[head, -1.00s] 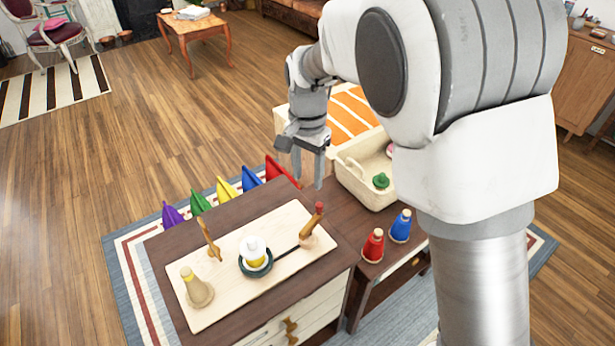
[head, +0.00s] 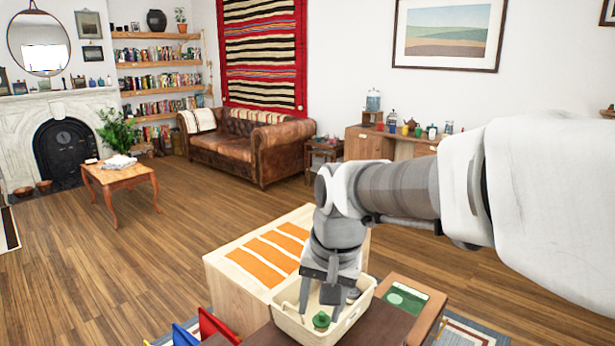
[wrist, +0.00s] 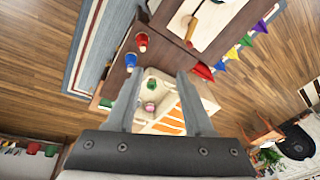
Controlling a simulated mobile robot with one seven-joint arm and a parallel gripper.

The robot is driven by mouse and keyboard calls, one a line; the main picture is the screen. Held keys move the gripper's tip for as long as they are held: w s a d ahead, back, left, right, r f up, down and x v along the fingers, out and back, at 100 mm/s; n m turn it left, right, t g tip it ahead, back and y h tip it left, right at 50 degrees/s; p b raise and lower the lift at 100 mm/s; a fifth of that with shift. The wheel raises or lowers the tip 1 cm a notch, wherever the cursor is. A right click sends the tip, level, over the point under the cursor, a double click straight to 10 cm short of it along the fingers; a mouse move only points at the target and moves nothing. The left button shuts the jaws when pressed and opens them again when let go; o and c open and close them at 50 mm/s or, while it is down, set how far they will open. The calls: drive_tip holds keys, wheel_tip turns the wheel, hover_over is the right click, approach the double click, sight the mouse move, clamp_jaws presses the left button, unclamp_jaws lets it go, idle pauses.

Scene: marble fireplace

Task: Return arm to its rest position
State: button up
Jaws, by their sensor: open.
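In the wrist view my gripper (wrist: 163,105) also shows open, with the floor and furniture well beyond the fingertips. My arm reaches in from the right of the head view, bent at the elbow. Whether the fingertips are above the basket or beside it, I cannot tell exactly.
The cream basket (head: 286,321) holds a green object (head: 321,321). A cabinet with orange stripes (head: 222,263) stands beside it.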

drive_tip(key=s+d+r+n+t+h+p, duration=0.1)
drive_tip(key=s+d+r+n+t+p, duration=0.1)
drive_tip(key=s+d, duration=1)
wheel_tip(320, 180, up, 2)
drive_tip(key=shift+s+r+t, duration=0.1)
drive_tip(key=shift+s+t, duration=0.6)
drive_tip(key=shift+s, duration=0.25)
drive_tip(key=shift+a+n, duration=0.2)
drive_tip(key=shift+n, duration=0.1)
